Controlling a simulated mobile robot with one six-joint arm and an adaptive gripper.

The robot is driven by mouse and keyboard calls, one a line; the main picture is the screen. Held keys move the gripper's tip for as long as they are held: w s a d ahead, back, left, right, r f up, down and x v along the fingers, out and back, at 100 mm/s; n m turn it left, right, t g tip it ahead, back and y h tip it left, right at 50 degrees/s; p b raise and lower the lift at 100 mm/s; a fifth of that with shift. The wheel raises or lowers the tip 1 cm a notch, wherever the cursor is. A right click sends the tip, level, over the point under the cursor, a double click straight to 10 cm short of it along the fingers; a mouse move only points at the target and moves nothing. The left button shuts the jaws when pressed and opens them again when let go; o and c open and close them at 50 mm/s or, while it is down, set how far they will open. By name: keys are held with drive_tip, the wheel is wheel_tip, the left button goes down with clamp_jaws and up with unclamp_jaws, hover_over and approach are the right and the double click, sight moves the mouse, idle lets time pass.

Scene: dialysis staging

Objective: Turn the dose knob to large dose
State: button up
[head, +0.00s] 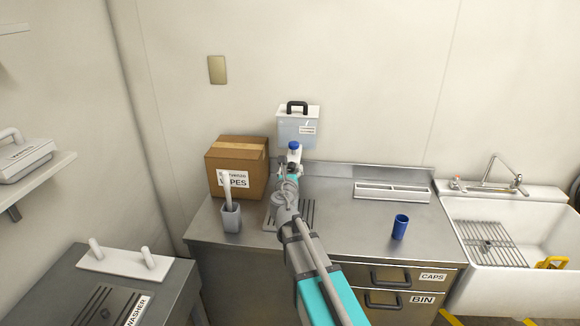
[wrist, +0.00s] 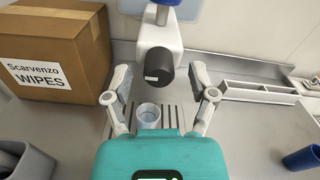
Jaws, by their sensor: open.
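A black cylindrical knob (wrist: 159,65) sticks out of a white dispenser body (wrist: 155,33) in the wrist view. A small white mark shows on the knob's face; I cannot read its dose setting. My gripper (wrist: 161,76) is open, its fingers to the left and right of the knob with gaps on both sides, and it holds nothing. In the head view my gripper (head: 289,172) is in front of the dispenser, which shows there with a blue top (head: 294,146); my arm hides the knob. A small pale cup (wrist: 148,114) stands on the slotted drain below.
A cardboard wipes box (head: 236,168) and a grey holder (head: 230,217) stand left of my arm. A wall-mounted box (head: 298,127) is behind. A blue cup (head: 400,227) and white rack (head: 392,192) are on the right. The counter between is clear.

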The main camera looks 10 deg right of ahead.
drive_tip(key=shift+w+d, duration=0.1)
drive_tip(key=shift+w, duration=0.35)
clamp_jaws()
